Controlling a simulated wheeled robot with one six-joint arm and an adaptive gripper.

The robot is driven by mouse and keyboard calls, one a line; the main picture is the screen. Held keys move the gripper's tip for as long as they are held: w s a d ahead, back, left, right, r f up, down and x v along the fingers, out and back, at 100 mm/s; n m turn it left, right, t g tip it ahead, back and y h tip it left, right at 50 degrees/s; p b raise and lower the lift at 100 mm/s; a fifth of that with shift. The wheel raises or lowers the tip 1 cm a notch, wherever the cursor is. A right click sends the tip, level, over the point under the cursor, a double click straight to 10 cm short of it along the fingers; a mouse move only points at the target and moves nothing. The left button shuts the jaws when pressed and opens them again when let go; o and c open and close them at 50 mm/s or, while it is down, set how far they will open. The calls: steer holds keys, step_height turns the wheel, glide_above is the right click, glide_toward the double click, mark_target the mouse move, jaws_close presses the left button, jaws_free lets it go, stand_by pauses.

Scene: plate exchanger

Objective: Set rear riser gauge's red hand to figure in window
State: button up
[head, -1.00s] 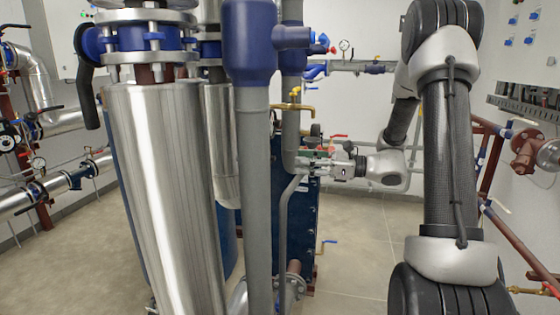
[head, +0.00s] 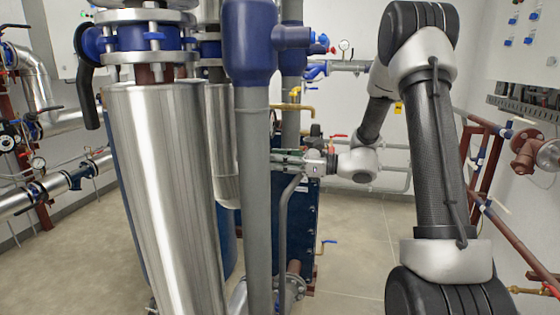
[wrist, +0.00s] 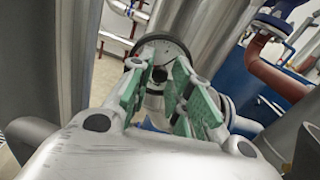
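My gripper (wrist: 163,80) reaches forward in the wrist view, its two green-padded fingers apart with nothing clasped between them. A round gauge (wrist: 168,46) with a dark rim and pale face lies just beyond the fingertips, partly hidden by the fingers. A small red mark shows at its left side, but I cannot read the hand, the figures or any window. In the head view my gripper (head: 290,158) points left, its tips close to or behind the grey vertical pipe.
A grey vertical pipe (head: 257,210) and a large silver-clad pipe (head: 165,190) stand left of my gripper. A blue plate exchanger (head: 305,225) is below it. Another small gauge (head: 345,46) sits on the back-wall piping. Open floor (head: 360,250) lies to the right.

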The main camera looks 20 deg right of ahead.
jaws_close()
steer(key=shift+m, duration=0.8)
steer(key=o, duration=0.6)
jaws_free()
steer(key=v, duration=1.2)
